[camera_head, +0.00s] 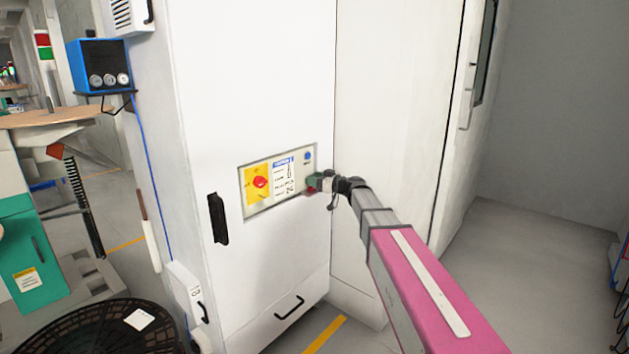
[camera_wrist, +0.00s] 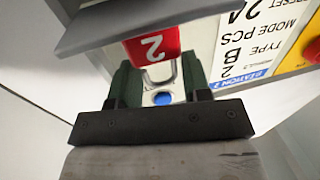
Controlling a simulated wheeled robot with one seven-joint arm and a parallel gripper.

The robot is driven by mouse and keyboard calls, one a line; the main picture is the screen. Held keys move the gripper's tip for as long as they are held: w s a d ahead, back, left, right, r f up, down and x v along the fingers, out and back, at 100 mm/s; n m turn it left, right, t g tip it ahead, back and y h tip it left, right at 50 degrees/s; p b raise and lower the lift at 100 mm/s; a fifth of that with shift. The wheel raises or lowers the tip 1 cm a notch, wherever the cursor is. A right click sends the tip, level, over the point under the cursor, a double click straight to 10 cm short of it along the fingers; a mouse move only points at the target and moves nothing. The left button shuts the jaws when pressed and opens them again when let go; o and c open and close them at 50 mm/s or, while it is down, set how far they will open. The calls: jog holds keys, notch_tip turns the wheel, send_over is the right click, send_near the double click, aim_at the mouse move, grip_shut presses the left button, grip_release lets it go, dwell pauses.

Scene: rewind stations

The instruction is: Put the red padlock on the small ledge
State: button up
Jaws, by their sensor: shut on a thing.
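The red padlock (camera_wrist: 152,47), marked with a white 2, shows at the top centre of the wrist view, which sees the panel upside down. Its metal shackle sits between the green fingers of my gripper (camera_wrist: 158,80), which is shut on it. A grey ledge (camera_wrist: 95,28) runs along the panel's lower edge, and the padlock's body meets its outline in the picture. I cannot tell whether they touch. In the head view my gripper (camera_head: 319,182) is at the panel's lower right corner, with a bit of the red padlock (camera_head: 311,191) showing beside it.
The white cabinet's control panel (camera_head: 277,181) carries a red knob (camera_head: 260,183) on a yellow plate, a label and a blue button (camera_head: 308,156). A black handle (camera_head: 218,218) juts out at the left. A black round grate (camera_head: 90,328) lies at the lower left.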

jog(key=shift+f, duration=0.15)
jog(key=o, duration=1)
